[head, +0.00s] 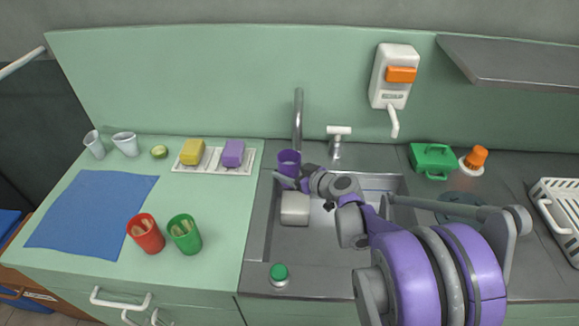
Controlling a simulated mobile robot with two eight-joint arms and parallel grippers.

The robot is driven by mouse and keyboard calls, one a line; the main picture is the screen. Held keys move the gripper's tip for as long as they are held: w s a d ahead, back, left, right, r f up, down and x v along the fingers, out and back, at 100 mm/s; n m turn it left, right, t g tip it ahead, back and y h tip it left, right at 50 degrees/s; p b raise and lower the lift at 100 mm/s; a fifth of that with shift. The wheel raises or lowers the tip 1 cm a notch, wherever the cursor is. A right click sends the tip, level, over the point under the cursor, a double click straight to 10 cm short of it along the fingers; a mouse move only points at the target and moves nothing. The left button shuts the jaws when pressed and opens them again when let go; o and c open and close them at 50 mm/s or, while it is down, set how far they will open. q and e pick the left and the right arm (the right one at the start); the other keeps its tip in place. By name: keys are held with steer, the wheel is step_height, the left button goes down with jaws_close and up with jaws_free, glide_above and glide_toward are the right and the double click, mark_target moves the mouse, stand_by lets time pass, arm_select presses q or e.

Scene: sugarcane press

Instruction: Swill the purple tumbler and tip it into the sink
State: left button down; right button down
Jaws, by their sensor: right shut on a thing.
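The purple tumbler (289,160) is upright at the back left of the sink, close to the tall grey faucet (298,115). My right gripper (290,180) is shut on the tumbler, with its arm reaching in from the lower right. The sink (260,229) is a grey basin, and my right arm hides much of its right part. A pale block-shaped item (295,208) shows in the basin below the tumbler. The inside of the tumbler is too small to read. My left gripper is not in view.
A red cup (146,233) and a green cup (184,234) with sticks stand on the left counter near a blue cloth (90,211). Yellow (192,151) and purple (233,153) sponges lie on a rack. A green-capped item (279,274) stands at the sink's front edge. A dispenser (393,80) hangs on the wall.

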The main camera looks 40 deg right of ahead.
steer(key=shift+s+d, duration=0.55)
steer(key=shift+d, duration=0.25)
steer(key=shift+w+d, duration=0.6)
steer(key=shift+w, duration=0.15)
steer(key=shift+w+a, duration=0.1)
steer(key=shift+w, duration=0.05)
steer(key=shift+w+a, duration=0.5)
steer(key=shift+a, duration=0.25)
steer(key=shift+s+a+p, duration=0.3)
steer(key=shift+s+a, duration=0.15)
steer(key=shift+s, duration=0.15)
steer(key=shift+s+a, duration=0.1)
steer(key=shift+s, duration=0.1)
steer(key=shift+s+d, duration=0.6)
steer(key=shift+d, duration=0.15)
